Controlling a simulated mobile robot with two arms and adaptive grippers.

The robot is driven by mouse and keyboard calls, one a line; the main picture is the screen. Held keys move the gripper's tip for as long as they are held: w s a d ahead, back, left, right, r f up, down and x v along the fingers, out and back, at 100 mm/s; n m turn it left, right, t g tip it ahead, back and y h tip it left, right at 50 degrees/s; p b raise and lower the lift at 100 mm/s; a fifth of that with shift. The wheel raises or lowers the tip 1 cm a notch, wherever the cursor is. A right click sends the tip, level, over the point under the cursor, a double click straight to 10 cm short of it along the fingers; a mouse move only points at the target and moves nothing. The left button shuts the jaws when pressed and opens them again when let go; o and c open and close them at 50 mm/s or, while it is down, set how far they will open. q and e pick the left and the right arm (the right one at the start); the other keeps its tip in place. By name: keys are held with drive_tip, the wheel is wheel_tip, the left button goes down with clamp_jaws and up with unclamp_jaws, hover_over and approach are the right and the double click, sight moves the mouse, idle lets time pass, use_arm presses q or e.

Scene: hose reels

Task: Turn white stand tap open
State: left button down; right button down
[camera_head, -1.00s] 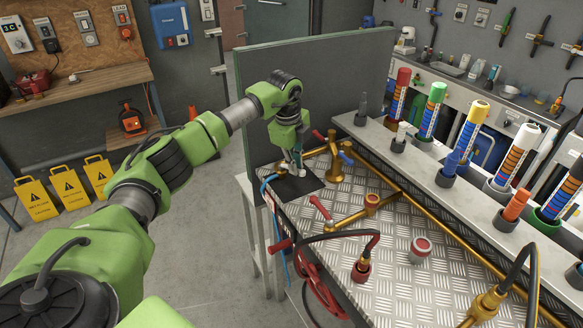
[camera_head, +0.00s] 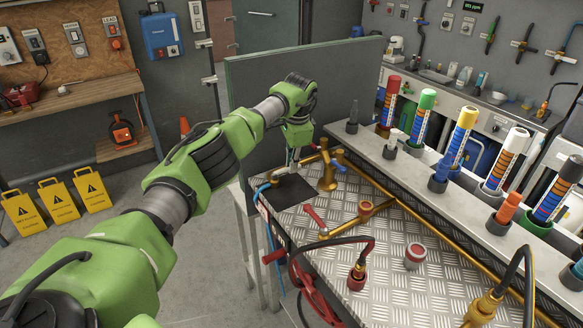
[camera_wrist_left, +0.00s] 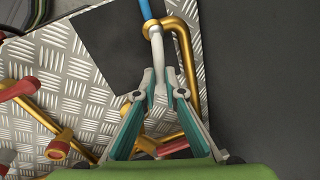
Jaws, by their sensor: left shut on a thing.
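In the left wrist view, my left gripper (camera_wrist_left: 160,78) is shut on a slim white-grey tap handle (camera_wrist_left: 157,55). The handle runs up to a brass ring on a bent brass pipe (camera_wrist_left: 185,50), with a blue piece (camera_wrist_left: 145,9) beyond it. In the head view, my left gripper (camera_head: 292,160) points down over the dark mat (camera_head: 287,192) at the bench's far left corner. The white stand tap is mostly hidden there by the gripper, and how far its handle is turned cannot be told. My right gripper is not in view.
A brass fitting (camera_head: 328,177) with a blue lever stands just right of the gripper. A red lever (camera_head: 315,216) and brass pipes lie nearer on the metal bench (camera_head: 395,285). A tall dark green panel (camera_head: 345,75) stands behind. Coloured cylinders line the right shelf.

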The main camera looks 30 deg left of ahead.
use_arm(q)
drive_tip(key=shift+w+a+n+b, duration=0.15)
drive_tip(key=shift+w+n, duration=0.15)
drive_tip(key=shift+n, duration=0.3)
drive_tip(key=shift+w+n+b, duration=0.15)
drive_tip(key=shift+w+n, duration=0.15)
drive_tip(key=shift+n, duration=0.3)
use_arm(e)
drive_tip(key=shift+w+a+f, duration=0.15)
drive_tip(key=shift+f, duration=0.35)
use_arm(q)
drive_tip(key=shift+a+r, duration=0.1)
drive_tip(key=shift+r, duration=0.05)
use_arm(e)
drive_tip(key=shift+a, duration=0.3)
use_arm(q)
drive_tip(key=c, duration=2.1)
unclamp_jaws()
drive_tip(key=shift+w, duration=0.25)
drive_tip(key=shift+r, duration=0.2)
wheel_tip(320, 180, up, 11)
drive_tip(key=s+d, duration=0.1)
drive_tip(key=d, duration=0.1)
drive_tip(key=shift+d, duration=0.15)
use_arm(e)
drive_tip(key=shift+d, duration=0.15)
